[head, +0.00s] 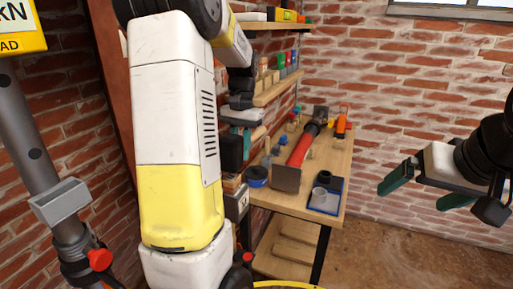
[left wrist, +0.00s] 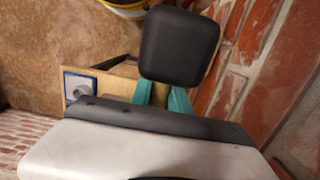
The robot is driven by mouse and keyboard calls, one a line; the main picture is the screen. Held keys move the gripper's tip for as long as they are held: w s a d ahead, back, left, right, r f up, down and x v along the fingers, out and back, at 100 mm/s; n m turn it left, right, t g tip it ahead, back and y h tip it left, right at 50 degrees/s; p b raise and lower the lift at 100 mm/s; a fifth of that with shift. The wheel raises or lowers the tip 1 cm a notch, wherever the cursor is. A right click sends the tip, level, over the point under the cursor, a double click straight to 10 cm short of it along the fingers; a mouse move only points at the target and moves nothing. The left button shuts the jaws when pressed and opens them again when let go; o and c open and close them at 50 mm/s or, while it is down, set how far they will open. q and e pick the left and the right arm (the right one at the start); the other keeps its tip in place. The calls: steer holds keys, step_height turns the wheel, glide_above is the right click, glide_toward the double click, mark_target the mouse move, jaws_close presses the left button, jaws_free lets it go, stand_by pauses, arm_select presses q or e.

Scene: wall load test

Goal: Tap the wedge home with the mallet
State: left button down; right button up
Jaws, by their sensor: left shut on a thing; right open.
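The mallet shows in the left wrist view: a black block-shaped head (left wrist: 180,45) on a wooden handle (left wrist: 160,95). My left gripper (left wrist: 161,99) is shut on this handle with its green fingers on either side, just below the head. In the head view my own arm stands in front, and I cannot make out the left gripper or mallet there. My right gripper (head: 416,196) is open and empty at the right, away from the bench. I cannot identify the wedge for certain in either view.
A grey slanted post (head: 32,140) with a grey block (head: 59,203) and red knob (head: 100,259) stands at the left. A wooden bench (head: 330,150) by the brick wall holds a red tool (head: 302,147) and a blue tray (head: 333,184). Shelves hang above it.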

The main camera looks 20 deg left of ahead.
arm_select(q)
step_height(320, 180, down, 2)
steer(key=shift+f, duration=0.15)
stand_by(0.3)
steer(key=shift+r, duration=1.3)
steer(key=shift+f, duration=0.15)
steer(key=shift+f, duration=0.5)
steer(key=shift+f, duration=0.1)
